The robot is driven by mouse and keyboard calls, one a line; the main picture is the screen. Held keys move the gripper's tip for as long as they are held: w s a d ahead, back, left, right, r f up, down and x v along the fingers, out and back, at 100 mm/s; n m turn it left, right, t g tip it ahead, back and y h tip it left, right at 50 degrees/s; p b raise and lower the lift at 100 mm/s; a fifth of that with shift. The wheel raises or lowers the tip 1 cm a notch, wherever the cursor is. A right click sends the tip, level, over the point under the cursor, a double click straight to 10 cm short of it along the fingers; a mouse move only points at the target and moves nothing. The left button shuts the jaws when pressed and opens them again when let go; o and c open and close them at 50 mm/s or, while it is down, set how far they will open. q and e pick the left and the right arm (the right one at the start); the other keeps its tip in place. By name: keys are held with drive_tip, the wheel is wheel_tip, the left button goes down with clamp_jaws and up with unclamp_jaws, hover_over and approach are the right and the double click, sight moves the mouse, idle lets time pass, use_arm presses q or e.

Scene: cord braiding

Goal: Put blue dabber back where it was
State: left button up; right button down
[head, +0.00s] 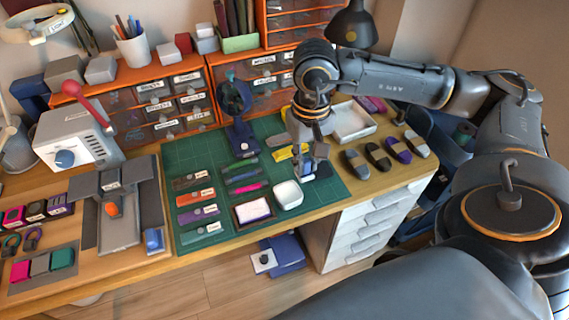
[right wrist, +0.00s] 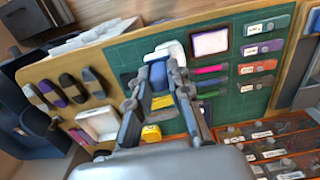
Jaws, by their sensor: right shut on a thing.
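The blue dabber (head: 307,178) is between the fingers of my right gripper (head: 309,165), low over the right part of the green mat (head: 185,151). In the right wrist view, the blue dabber (right wrist: 158,74) sits between the two fingertips of my right gripper (right wrist: 157,82), which is shut on it. A white rounded dish (head: 288,194) is just left of and nearer than the dabber. I cannot tell whether the dabber's lower end touches the surface below it. My left gripper is out of view.
Several oval pieces (head: 378,156) lie right of the mat. A white tray (head: 352,121) and a yellow item (head: 289,153) are behind the gripper. A framed pad (head: 252,211) and labelled bars (head: 195,197) lie left. A blue stand (head: 238,115) rises behind.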

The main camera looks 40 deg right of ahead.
drive_tip(key=w+d+f, duration=0.1)
drive_tip(key=w+f, duration=0.3)
drive_tip(key=w+d+f, duration=0.1)
drive_tip(key=w+f, duration=0.3)
drive_tip(key=w+d+f, duration=0.1)
drive_tip(key=w+f, duration=0.4)
drive_tip(key=shift+w+f, duration=0.35)
wheel_tip(320, 180, down, 3)
drive_tip(key=shift+p, duration=0.5)
drive_tip(key=shift+w+f, duration=0.1)
drive_tip(key=shift+f, duration=0.2)
drive_tip(key=c, duration=1.3)
unclamp_jaws()
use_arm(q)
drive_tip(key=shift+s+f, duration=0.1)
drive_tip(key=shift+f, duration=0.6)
use_arm(e)
drive_tip(key=shift+o, duration=0.2)
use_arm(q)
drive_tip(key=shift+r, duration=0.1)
use_arm(e)
drive_tip(key=shift+r, duration=0.1)
